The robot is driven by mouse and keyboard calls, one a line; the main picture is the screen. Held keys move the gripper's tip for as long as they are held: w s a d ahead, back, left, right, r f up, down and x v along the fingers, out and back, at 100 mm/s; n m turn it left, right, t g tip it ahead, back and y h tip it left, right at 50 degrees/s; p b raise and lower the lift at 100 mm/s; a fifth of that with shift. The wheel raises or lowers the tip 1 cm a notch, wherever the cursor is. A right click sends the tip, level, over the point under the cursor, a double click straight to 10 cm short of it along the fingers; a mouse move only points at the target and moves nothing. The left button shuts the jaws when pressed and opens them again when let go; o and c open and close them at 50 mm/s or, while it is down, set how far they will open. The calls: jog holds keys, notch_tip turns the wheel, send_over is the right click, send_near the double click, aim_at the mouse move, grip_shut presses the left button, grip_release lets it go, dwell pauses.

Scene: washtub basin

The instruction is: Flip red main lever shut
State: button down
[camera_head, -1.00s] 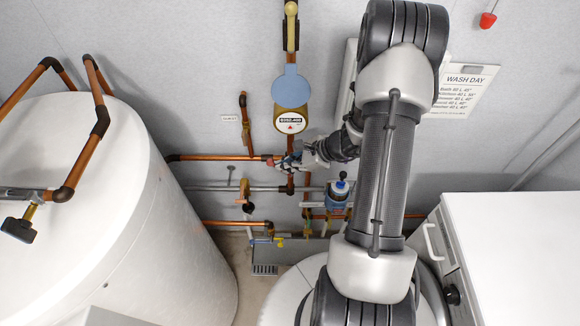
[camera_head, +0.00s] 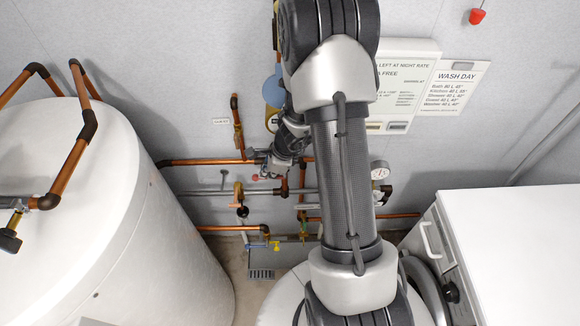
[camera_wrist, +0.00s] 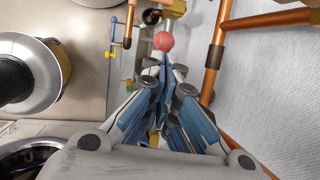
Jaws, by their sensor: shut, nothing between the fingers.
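The red main lever shows as a small red knob (camera_head: 255,178) on the copper pipework in the head view, just below my gripper (camera_head: 261,163). In the wrist view its round red end (camera_wrist: 163,41) sits right at the tips of my gripper (camera_wrist: 164,62). My fingers are closed together with nothing between them. The tips look close to or against the knob; I cannot tell if they touch. The lever's shaft and valve body are mostly hidden behind the fingers.
Copper pipe (camera_head: 205,162) runs along the wall, with a grey pipe below it. A yellow-handled tap (camera_head: 276,246) is lower down. A white tank (camera_head: 110,220) stands left, a white cabinet (camera_head: 520,240) right.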

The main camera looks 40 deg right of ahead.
jog(key=shift+s+a+f, duration=0.1)
jog(key=shift+a+f, duration=0.1)
jog(key=shift+f, duration=0.1)
dwell(0.5)
notch_tip(320, 180, up, 14)
jog(key=s+a+p, duration=0.1)
jog(key=s+p, duration=0.1)
jog(key=p, duration=0.6)
jog(key=shift+p, duration=0.4)
jog(key=shift+a+r, duration=0.1)
